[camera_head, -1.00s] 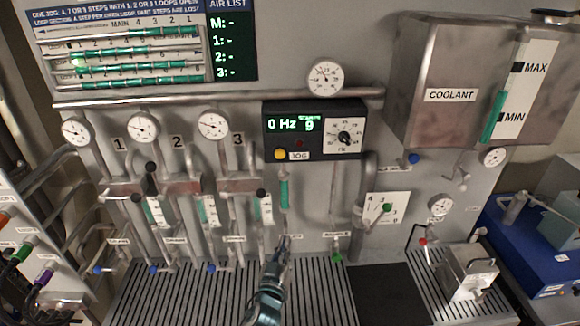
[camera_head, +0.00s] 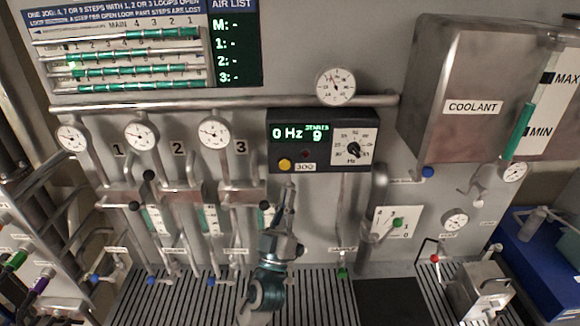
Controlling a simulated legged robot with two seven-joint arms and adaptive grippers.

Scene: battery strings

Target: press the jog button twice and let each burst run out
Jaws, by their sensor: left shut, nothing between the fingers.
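The yellow jog button (camera_head: 285,165) sits on the lower left of a black control box (camera_head: 323,141) on the wall panel, beside a JOG label. The box display (camera_head: 301,132) reads 0 Hz and a starts count of 9. A small dark red lamp and a round dial (camera_head: 352,149) are right of the button. My left gripper (camera_head: 289,188) is shut and empty, pointing up just below the jog button, with a small gap showing in the picture. My right gripper is not in view.
Several gauges (camera_head: 214,134) and vertical pipes with valves stand left of the box. A horizontal pipe (camera_head: 230,105) runs above it. A coolant tank (camera_head: 455,120) is at the upper right. A slotted grate (camera_head: 190,300) lies below.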

